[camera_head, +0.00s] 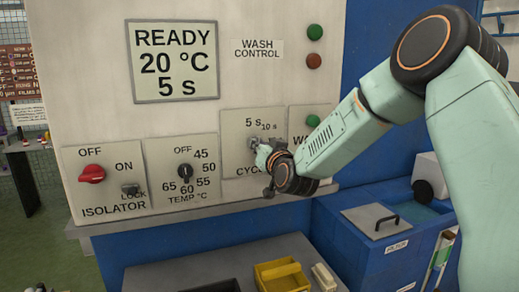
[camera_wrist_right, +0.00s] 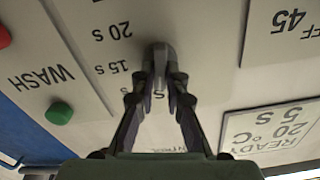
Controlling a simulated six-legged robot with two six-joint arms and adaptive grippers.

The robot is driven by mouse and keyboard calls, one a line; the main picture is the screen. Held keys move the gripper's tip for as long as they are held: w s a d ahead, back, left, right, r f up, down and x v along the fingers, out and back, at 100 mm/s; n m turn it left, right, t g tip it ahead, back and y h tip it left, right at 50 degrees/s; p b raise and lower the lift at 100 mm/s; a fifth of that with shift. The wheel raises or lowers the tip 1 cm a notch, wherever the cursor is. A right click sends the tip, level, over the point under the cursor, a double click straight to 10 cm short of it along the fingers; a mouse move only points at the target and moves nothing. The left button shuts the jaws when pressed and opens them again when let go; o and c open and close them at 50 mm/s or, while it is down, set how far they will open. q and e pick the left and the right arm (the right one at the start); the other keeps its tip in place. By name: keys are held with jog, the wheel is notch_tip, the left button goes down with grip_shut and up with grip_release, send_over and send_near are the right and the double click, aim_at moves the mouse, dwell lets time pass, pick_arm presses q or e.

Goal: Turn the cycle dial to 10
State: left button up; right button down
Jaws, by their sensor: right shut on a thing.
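The cycle dial (camera_wrist_right: 160,52) is a grey knob on the panel plate marked CYCLE, between the temperature dial and the wash plate. My right gripper (camera_wrist_right: 160,80) is shut on it, with one finger on each side in the right wrist view. In the head view the right gripper (camera_head: 264,154) covers most of the dial and part of the CYCLE lettering. The marks 5 s and 10 s show above it there; 15 s and 20 s show in the wrist view. Where the pointer stands is hidden. The display (camera_head: 174,60) reads READY, 20 °C, 5 s. My left gripper is not in view.
A red isolator knob (camera_head: 92,174) and black temperature dial (camera_head: 186,172) are left of the cycle plate. A green wash button (camera_head: 312,121) is close on the right. Below stand a yellow bin (camera_head: 282,278) and a blue cabinet (camera_head: 370,262).

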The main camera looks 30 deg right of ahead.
jog(key=m+b, duration=0.1)
jog(key=m, duration=0.2)
jog(key=m+b, duration=0.1)
jog(key=m, duration=0.1)
jog(key=shift+d+f+m+b, duration=0.1)
jog(key=shift+f+m+b, duration=0.1)
jog(key=shift+m+b, duration=0.2)
jog(key=shift+m, duration=0.3)
jog(key=c, duration=1.4)
grip_release()
jog(key=shift+r, duration=0.1)
jog(key=v, duration=1.2)
jog(key=shift+s, duration=0.1)
